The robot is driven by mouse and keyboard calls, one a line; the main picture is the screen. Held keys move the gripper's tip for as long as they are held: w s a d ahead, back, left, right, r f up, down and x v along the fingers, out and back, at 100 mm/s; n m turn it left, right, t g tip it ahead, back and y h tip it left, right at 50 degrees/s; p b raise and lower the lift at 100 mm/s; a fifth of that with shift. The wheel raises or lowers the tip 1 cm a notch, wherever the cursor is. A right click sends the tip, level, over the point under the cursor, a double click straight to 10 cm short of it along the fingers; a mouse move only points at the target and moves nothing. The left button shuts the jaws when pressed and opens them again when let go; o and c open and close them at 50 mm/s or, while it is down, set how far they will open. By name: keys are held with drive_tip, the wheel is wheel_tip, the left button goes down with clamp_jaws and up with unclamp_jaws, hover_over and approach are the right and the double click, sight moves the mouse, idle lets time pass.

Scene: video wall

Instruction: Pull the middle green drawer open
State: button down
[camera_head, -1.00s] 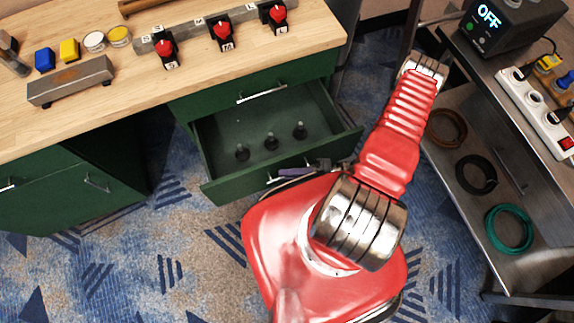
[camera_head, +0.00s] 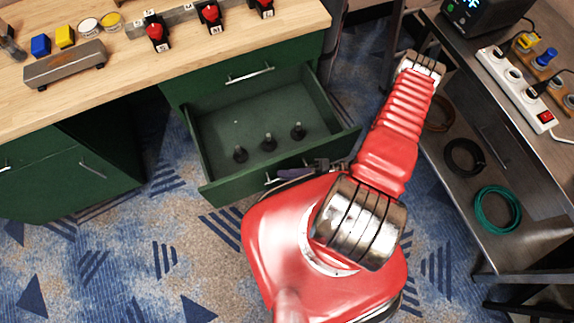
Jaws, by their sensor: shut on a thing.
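The middle green drawer (camera_head: 228,188) is pulled well out of the green cabinet under the wooden worktop. My gripper (camera_head: 277,177) is at the drawer's front and is shut on the metal handle (camera_head: 268,180). Most of the handle is hidden by my gripper, and my red arm hides part of the gripper. A closed drawer front (camera_head: 225,88) with a bar handle (camera_head: 250,74) lies above the open drawer.
The worktop (camera_head: 150,62) carries red switches (camera_head: 210,14), a grey block (camera_head: 65,64) and coloured pots. A metal trolley (camera_head: 530,240) with power strip (camera_head: 515,90) and cable coils (camera_head: 498,209) stands at right. The carpet left of my body is clear.

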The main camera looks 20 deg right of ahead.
drive_tip(key=shift+w+d+f, duration=0.15)
drive_tip(key=shift+d+f, duration=0.05)
drive_tip(key=c, duration=1.8)
unclamp_jaws()
drive_tip(key=shift+a+r, duration=0.1)
drive_tip(key=shift+c, duration=0.2)
drive_tip(key=v, duration=1.3)
drive_tip(key=shift+s+d, duration=0.3)
drive_tip(key=shift+d, duration=0.05)
